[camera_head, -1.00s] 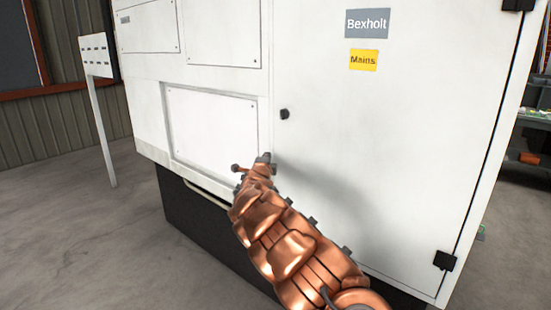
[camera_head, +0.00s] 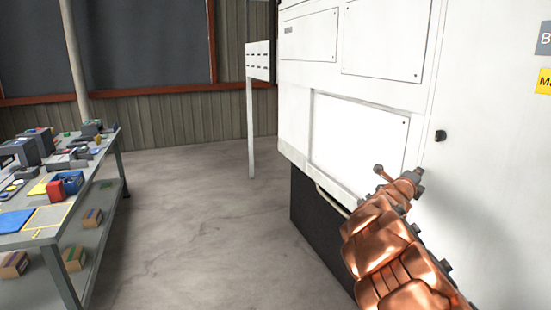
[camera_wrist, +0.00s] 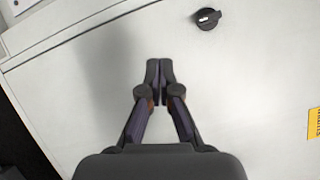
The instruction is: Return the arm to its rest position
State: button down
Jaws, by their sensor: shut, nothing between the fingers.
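My copper-coloured arm (camera_head: 390,255) reaches up from the lower right in the head view, in front of the white machine cabinet (camera_head: 455,220). The gripper itself is hidden or too small to make out there. In the wrist view my gripper (camera_wrist: 160,66) has its two dark fingers together at the tips, with nothing between them. It points at the white cabinet door (camera_wrist: 235,75), and I cannot tell how far off the door is. A black knob (camera_wrist: 208,18) on the door is above and right of the fingertips.
A workbench (camera_head: 60,225) with several boxes and parts stands at the left. A white panel on a post (camera_head: 258,60) stands beside the cabinet. The grey floor (camera_head: 200,215) between bench and cabinet is clear. A yellow label (camera_wrist: 314,123) is at the wrist view's right edge.

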jog(key=s+d+r+m+g+h, duration=0.2)
jog(key=s+r+m+g, duration=0.15)
jog(key=s+m, duration=0.45)
jog(key=s+d+r+m+g+h, duration=0.25)
jog(key=s+r+m, duration=0.25)
jog(key=s+m, duration=0.3)
jog(key=s+a+f+m+g+y, duration=0.1)
jog(key=s+f+m+g+y, duration=0.15)
jog(key=s+m, duration=0.45)
jog(key=s+f+m+g+y, duration=0.1)
jog(key=s+f+m+g, duration=0.25)
jog(key=s, duration=0.55)
jog(key=s+a+f+m+g+y, duration=0.1)
jog(key=s+a+f+m+y, duration=0.6)
jog(key=s+a+f+m, duration=0.35)
jog(key=s+a+f+m+g+y, duration=0.1)
jog(key=s+a+f+m+y, duration=0.1)
jog(key=s+a, duration=0.5)
jog(key=s+a+f+m+y, duration=0.2)
jog(key=s+a+f+y, duration=0.3)
jog(key=a, duration=1)
jog(key=s+f, duration=0.1)
jog(key=s, duration=0.2)
jog(key=shift+a+g, duration=0.3)
jog(key=shift+g, duration=0.1)
jog(key=shift+d, duration=0.1)
